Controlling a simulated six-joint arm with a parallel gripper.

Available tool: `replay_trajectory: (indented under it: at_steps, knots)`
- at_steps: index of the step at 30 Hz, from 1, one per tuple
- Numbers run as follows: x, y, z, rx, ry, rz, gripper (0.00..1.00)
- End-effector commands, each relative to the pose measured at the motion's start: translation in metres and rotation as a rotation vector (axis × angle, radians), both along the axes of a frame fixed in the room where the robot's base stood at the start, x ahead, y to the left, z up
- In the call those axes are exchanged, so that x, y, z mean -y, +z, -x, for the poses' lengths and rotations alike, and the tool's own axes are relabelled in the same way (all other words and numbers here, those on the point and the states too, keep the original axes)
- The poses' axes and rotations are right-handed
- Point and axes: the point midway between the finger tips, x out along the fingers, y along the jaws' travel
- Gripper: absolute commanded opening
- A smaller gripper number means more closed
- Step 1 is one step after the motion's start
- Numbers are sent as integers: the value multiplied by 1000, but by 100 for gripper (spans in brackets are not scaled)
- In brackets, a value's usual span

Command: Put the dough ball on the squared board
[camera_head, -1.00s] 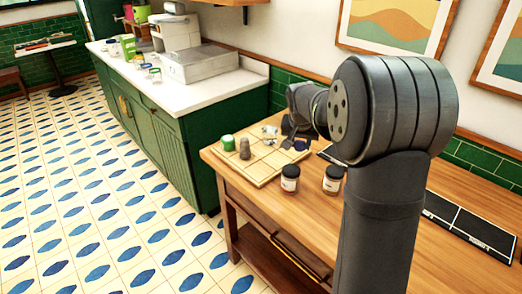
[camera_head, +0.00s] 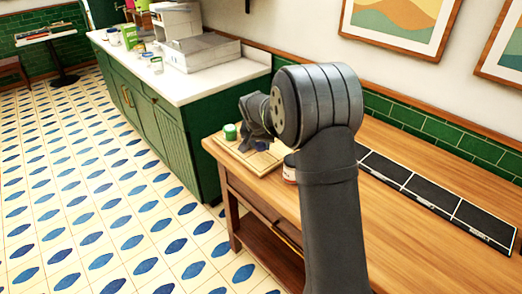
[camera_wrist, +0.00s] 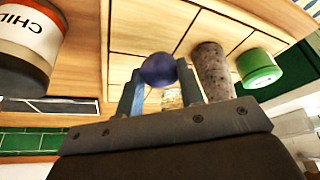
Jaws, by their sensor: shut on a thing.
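The dough ball (camera_wrist: 158,70) looks dark blue-purple and is pinched between the two fingertips of my gripper (camera_wrist: 159,76) in the wrist view. The squared board (camera_wrist: 150,22), pale wood with dark lines, lies behind the ball in that view. In the head view, the board (camera_head: 262,162) sits at the wooden table's left end. My arm and gripper cover part of it, and the ball cannot be made out there. I cannot tell whether the ball touches the board.
A green-lidded jar (camera_wrist: 260,68) and a grey-brown cylinder (camera_wrist: 212,70) stand on the board near my gripper. A jar labelled CHIL (camera_wrist: 30,38) stands beside the board. A black panelled strip (camera_head: 440,195) lies along the back of the table. The table's right part is clear.

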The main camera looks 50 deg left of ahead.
Motion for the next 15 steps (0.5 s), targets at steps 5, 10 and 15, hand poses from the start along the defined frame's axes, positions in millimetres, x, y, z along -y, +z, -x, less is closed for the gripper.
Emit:
replay_trajectory:
  at_steps: [5,10,15]
  knots:
    - [1,-27,0,-2,0,2,12]
    - [1,-28,0,-1,-1,0,12]
    - [1,-30,0,-1,0,2,12]
